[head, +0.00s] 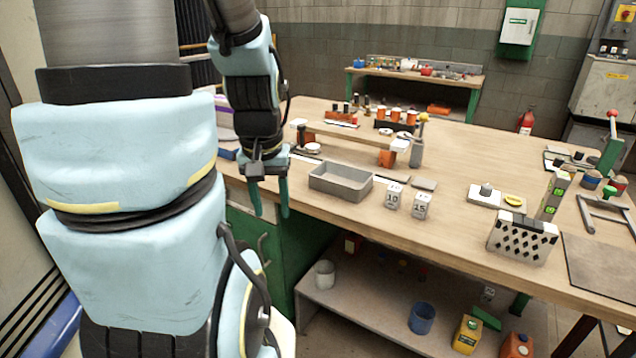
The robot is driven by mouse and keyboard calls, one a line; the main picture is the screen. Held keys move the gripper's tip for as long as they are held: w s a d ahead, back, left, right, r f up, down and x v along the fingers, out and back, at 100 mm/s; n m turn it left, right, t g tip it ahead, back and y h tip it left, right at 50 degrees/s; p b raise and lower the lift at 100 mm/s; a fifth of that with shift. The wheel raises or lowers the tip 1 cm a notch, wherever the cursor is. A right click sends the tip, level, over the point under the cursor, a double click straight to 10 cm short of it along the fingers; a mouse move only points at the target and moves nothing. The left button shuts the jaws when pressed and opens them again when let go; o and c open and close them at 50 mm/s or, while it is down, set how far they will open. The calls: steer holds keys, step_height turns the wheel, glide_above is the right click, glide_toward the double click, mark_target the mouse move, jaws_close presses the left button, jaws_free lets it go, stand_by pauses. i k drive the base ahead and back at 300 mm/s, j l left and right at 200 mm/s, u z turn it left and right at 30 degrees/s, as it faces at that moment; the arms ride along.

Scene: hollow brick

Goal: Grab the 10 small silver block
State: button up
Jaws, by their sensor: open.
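The small silver block marked 10 (393,196) stands upright on the wooden workbench (450,230), near its front edge. A similar silver block marked 15 (421,206) stands just to its right, with a small gap between them. My gripper (270,208) hangs pointing down at the front left edge of the bench. Its two teal fingers are apart with nothing between them. It is to the left of the 10 block, with a grey tray in between.
The open grey tray (340,183) sits left of the blocks. A small wooden riser (345,138) stands behind it. A perforated metal holder (521,238) and a white plate (496,198) lie to the right. Bench surface in front of the holder and right of the 15 block is clear.

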mark_target(395, 192)
steer(key=k+l+u, duration=0.1)
steer(key=u, duration=0.3)
steer(key=k+l+u, duration=0.1)
steer(key=l+u, duration=0.15)
steer(key=u, duration=0.15)
steer(key=k+l+u, duration=0.1)
steer(key=u, duration=0.3)
steer(key=k+u, duration=0.2)
steer(key=u, duration=0.25)
steer(key=k+u, duration=0.35)
steer(key=k, duration=0.6)
